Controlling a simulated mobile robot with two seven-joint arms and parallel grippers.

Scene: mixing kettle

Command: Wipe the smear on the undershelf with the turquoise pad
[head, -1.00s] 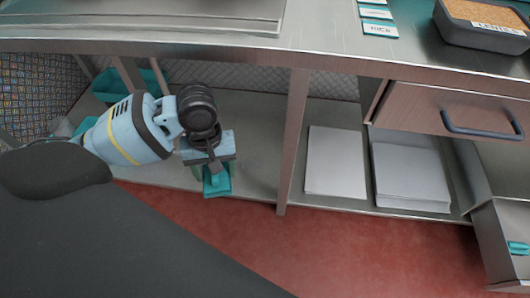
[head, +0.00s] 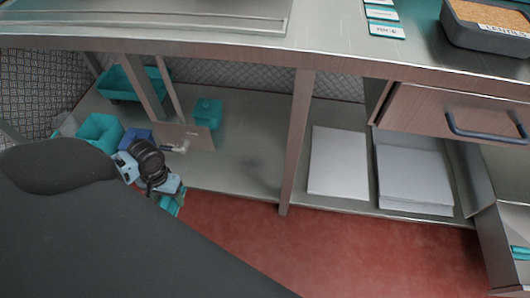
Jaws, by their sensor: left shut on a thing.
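The undershelf (head: 245,150) is a grey steel shelf below the worktop. My left gripper (head: 170,190) is low at the shelf's front edge, left of the middle post. It is shut on the turquoise pad (head: 173,203), of which only a part shows below the jaws. Whether the pad touches the shelf cannot be told. I cannot make out a clear smear on the shelf; its left part is partly hidden by my arm. My right gripper is not in view.
Turquoise bins (head: 100,131), a small turquoise box (head: 207,112) and a brownish panel (head: 186,135) with a metal fitting stand on the left of the shelf. A post (head: 297,140) divides it from white stacks (head: 338,163). Bare shelf lies left of the post.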

